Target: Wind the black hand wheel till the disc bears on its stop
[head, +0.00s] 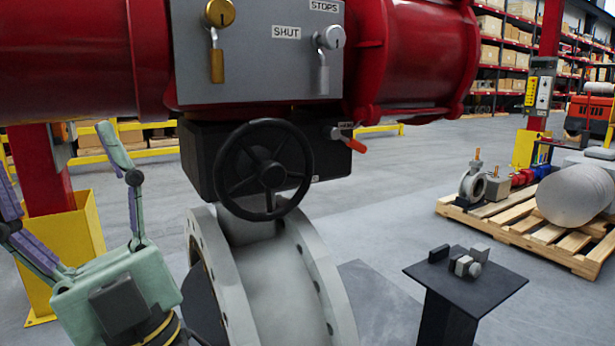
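The black hand wheel (270,175) is upright on the front of a black gearbox (213,135), below the red actuator (85,60). The grey flanged valve body (285,285) is below the wheel. I cannot make out the disc or its stop inside it. My gripper (62,165) is at the lower left, left of the wheel and clear of it. Its two fingers point up and are spread wide apart, with nothing between them.
A grey panel marked SHUT and STOPS (270,70) carries brass and silver fittings. An orange-tipped lever (350,142) sticks out right of the wheel. A dark stand (465,285) with small blocks is at lower right. A yellow post guard (75,245) is behind my gripper.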

